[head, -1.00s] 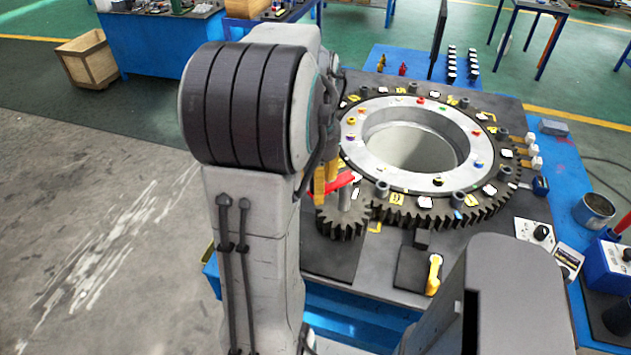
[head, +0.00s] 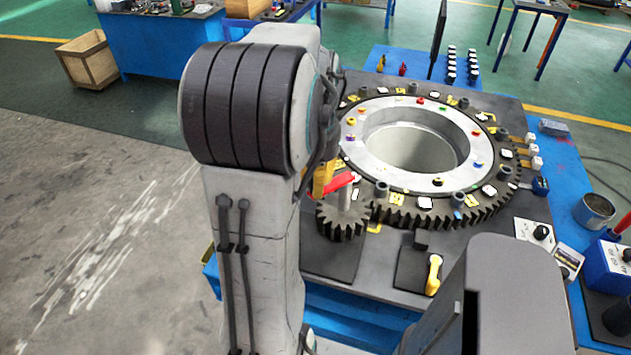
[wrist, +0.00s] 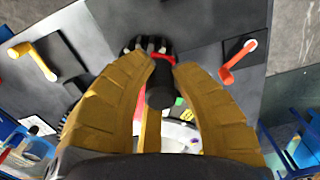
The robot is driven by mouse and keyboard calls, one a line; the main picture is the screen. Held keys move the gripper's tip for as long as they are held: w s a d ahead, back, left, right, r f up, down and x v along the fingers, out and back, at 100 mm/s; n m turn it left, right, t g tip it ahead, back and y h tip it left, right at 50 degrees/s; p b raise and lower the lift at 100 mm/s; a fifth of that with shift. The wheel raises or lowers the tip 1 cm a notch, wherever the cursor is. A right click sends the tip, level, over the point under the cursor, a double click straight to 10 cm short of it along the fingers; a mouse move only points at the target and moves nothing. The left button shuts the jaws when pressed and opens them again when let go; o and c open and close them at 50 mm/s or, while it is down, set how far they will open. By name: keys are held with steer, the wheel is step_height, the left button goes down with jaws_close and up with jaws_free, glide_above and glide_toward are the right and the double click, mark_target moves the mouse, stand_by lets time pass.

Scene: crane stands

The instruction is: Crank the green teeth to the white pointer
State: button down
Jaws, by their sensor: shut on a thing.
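The big toothed ring (head: 420,214) lies flat on the bench around a pale metal ring with a round opening. It carries white and yellow tags and dark posts. A small dark gear (head: 343,222) sits at its near left edge, with a red crank arm (head: 339,183) above it. My gripper (head: 322,180) has its yellow fingers at the crank's left end, partly hidden by my arm. In the wrist view, the fingers close around the crank's black handle (wrist: 160,88). I cannot make out green teeth or tell which part is the white pointer.
A yellow lever (head: 433,274) stands on a dark plate in front of the ring. White blocks (head: 533,151) line the ring's right side. Floor at left is open.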

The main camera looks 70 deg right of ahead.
steer(key=shift+w+d+f+m, duration=0.15)
steer(key=shift+w+m, duration=0.1)
steer(key=shift+m, duration=0.25)
steer(key=w+d+m+p, duration=0.3)
steer(key=d+m, duration=0.4)
steer(key=m, duration=0.3)
steer(key=shift+p, duration=0.4)
steer(key=shift+s+d, duration=0.1)
steer(key=shift+d, duration=0.15)
stand_by(0.3)
steer(key=c, duration=1.2)
jaws_free()
steer(key=shift+d, duration=0.1)
steer(key=shift+c, duration=0.2)
steer(key=shift+o, duration=1)
step_height(320, 180, up, 12)
